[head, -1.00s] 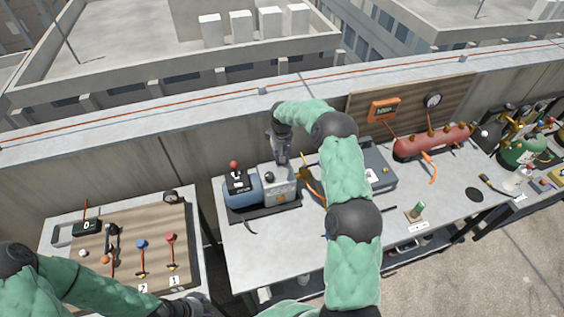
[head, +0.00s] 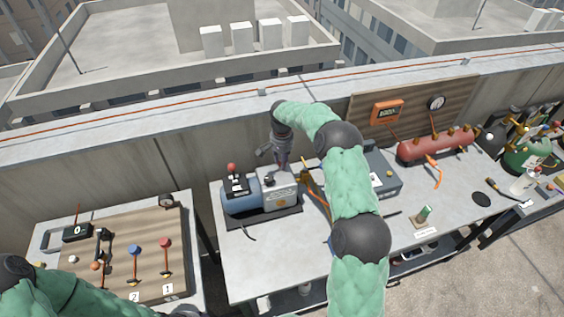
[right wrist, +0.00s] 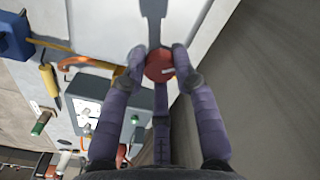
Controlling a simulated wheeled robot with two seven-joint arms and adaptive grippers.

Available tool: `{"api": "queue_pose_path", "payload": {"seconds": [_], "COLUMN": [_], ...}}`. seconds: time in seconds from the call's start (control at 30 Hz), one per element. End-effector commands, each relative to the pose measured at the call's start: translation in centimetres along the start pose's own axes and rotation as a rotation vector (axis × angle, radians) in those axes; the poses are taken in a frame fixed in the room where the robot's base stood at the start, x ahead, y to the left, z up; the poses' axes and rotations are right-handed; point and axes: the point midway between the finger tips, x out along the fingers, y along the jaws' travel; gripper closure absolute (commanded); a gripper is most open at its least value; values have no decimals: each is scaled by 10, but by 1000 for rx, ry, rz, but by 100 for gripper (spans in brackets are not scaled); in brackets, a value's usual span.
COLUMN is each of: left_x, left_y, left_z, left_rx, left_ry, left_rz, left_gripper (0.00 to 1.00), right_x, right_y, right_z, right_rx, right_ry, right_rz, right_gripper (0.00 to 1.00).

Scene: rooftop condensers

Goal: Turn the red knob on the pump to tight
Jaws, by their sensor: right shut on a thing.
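The pump (head: 243,202) is a blue cylinder joined to a pale grey block, on a dark base at the left of the main bench. My right gripper (head: 281,160) is at the back of the grey block, and its arm comes in from the front. In the right wrist view, the red knob (right wrist: 159,66) is round with a small pale mark, and my right gripper (right wrist: 158,72) is shut on it, one finger each side. In the head view the gripper hides this knob. My left gripper (head: 188,309) is at the bottom edge, mostly cut off.
A red ball-topped lever (head: 231,168) stands on the pump's left part. A grey box (head: 384,172) is right of my arm, with a red tank (head: 436,146) beyond. A wooden board (head: 120,250) with levers lies left. The bench front (head: 270,262) is clear.

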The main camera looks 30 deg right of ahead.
Motion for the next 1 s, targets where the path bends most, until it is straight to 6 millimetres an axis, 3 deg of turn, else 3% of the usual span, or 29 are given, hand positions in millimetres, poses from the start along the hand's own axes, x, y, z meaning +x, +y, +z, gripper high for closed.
{"api": "queue_pose_path", "payload": {"seconds": [0.5,1.0], "left_x": [13,17], "left_y": [-5,-6], "left_z": [0,-1], "left_rx": [0,0], "left_ry": [0,0], "left_rz": [0,0], "left_gripper": [60,60], "right_x": [1,0], "right_y": [0,1], "right_z": [-1,0], "right_rx": [449,642], "right_ry": [2,1], "right_rz": [-1,0], "right_gripper": [100,100]}}
